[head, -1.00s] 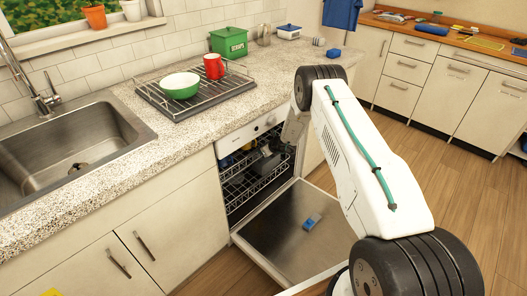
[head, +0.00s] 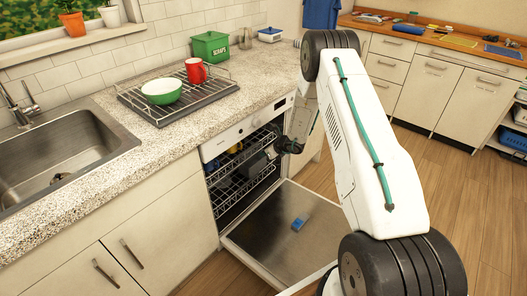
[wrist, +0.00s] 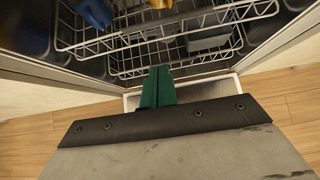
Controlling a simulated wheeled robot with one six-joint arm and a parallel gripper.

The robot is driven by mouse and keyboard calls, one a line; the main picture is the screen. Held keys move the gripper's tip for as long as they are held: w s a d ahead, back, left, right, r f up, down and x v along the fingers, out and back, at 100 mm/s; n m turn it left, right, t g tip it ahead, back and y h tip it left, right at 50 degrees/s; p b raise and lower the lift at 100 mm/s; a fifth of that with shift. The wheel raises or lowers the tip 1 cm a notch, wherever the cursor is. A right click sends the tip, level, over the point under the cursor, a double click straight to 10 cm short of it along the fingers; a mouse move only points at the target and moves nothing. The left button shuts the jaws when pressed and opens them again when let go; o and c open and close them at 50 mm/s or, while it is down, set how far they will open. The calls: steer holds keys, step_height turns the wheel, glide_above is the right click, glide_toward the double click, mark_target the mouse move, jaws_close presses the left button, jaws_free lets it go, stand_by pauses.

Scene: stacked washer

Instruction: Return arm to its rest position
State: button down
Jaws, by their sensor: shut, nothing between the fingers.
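My gripper (head: 277,150) is at the right edge of the open dishwasher's mouth in the head view, above the lowered door (head: 282,236). In the wrist view its green fingers (wrist: 157,86) are together with nothing between them. They point toward the dishwasher racks (wrist: 175,35), which are a little beyond the fingertips. My white arm with its green stripe reaches from the lower right of the head view.
The racks hold a yellow item (wrist: 160,3), a blue item (wrist: 94,12) and a grey item (wrist: 207,42). A blue object (head: 298,224) lies on the door. A green bowl (head: 161,91) and red mug (head: 196,70) stand on the counter rack. Floor at the right is clear.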

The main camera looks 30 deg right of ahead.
steer(key=s+a+r+n+g+y, duration=0.35)
steer(key=s+a+r+n, duration=0.55)
steer(key=r, duration=0.3)
steer(key=s+a+r+n+g+y, duration=0.2)
steer(key=s+a+r+n+g, duration=0.4)
steer(key=s+r+n, duration=0.45)
steer(key=s+r+n+h, duration=0.3)
steer(key=s+r, duration=0.4)
steer(key=s, duration=0.3)
steer(key=s+r+n+t+h, duration=0.1)
steer(key=s+r+n+h, duration=0.2)
steer(key=s, duration=0.7)
steer(key=s+a+r+n+t+h, duration=0.1)
steer(key=s+r+n+h, duration=0.2)
steer(key=s+r+n, duration=0.3)
steer(key=shift+s+r, duration=2.45)
steer(key=shift+r, duration=0.35)
steer(key=shift+a, duration=0.1)
